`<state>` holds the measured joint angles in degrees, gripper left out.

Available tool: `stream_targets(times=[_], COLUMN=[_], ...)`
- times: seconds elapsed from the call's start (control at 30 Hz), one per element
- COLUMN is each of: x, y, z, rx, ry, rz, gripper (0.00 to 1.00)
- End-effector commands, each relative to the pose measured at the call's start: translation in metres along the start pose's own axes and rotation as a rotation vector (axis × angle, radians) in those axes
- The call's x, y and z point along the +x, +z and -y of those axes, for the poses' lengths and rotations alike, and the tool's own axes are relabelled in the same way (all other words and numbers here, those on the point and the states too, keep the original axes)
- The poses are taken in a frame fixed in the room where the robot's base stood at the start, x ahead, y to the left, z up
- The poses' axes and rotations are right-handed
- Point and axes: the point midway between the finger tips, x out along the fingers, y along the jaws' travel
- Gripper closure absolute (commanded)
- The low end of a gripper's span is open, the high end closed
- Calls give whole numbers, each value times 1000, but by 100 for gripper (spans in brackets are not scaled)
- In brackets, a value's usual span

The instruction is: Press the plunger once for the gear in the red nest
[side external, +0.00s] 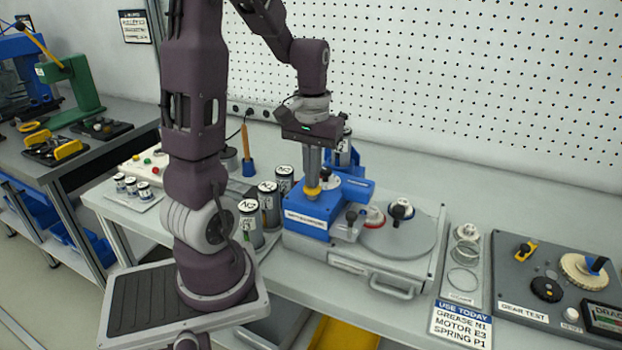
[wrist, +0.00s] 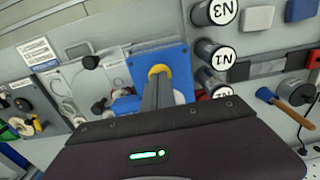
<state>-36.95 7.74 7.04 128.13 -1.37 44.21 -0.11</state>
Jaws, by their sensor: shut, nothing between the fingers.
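My gripper (side external: 313,184) is shut and empty, pointing down over the yellow plunger (side external: 313,191) on top of the blue dispenser (side external: 308,212). Its fingertips are at the plunger's top; whether they touch it or hover just above, I cannot tell. In the wrist view the shut fingers (wrist: 159,80) overlap the yellow plunger (wrist: 157,70) on the blue housing (wrist: 146,66). The red nest (side external: 374,217) is on the grey round turntable (side external: 405,240), just right of the dispenser. Its contents are partly hidden.
Labelled canisters (side external: 250,222) stand left of the dispenser; N3 (wrist: 214,12) and N1 (wrist: 215,53) read in the wrist view. A gear test panel (side external: 550,290) lies at right.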

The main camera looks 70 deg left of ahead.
Motion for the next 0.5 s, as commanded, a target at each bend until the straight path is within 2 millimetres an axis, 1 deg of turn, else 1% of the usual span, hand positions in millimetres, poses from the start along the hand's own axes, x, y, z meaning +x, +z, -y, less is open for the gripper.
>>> stream_targets(times=[0.5], x=[-48], y=[-1], z=[0], rx=[1], ry=[0], rz=[-3], gripper=[100])
